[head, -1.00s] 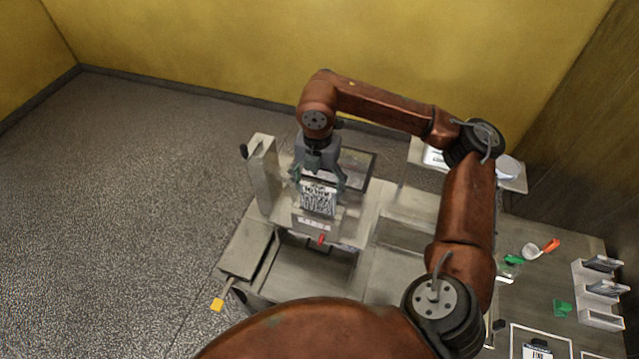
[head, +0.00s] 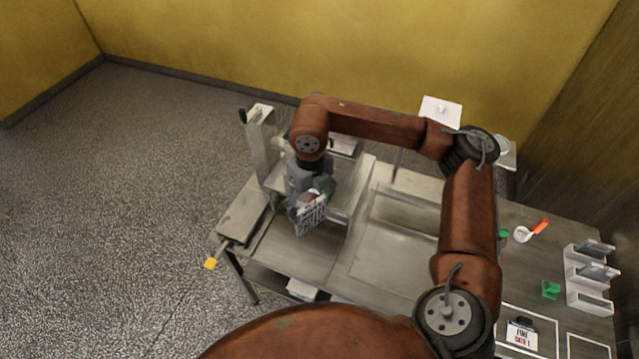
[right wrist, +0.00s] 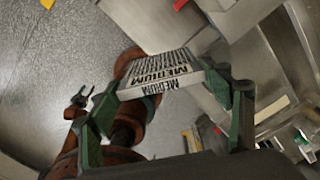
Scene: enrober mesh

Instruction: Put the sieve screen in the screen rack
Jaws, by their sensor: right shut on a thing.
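My right gripper (head: 309,203) is shut on the sieve screen (head: 308,216), a light panel with dark slots. In the right wrist view the screen (right wrist: 158,72) reads MEDIUM and sits between the green fingers. It is tilted and held above the left part of the bench. A white tiered stand (head: 572,270) at the far right, with grey panels in its tiers, looks like the screen rack; the screen is well apart from it. A small dark gripper, which looks like my left one (right wrist: 80,97), shows in the right wrist view with its fingers apart and empty.
The bench (head: 375,270) has a shallow recess at its middle. A grey upright housing (head: 262,145) stands behind the screen at left. A green block (head: 550,289), an orange-handled scoop (head: 530,231) and a FINE GATE 1 card (head: 521,335) lie at right. My right arm spans the middle.

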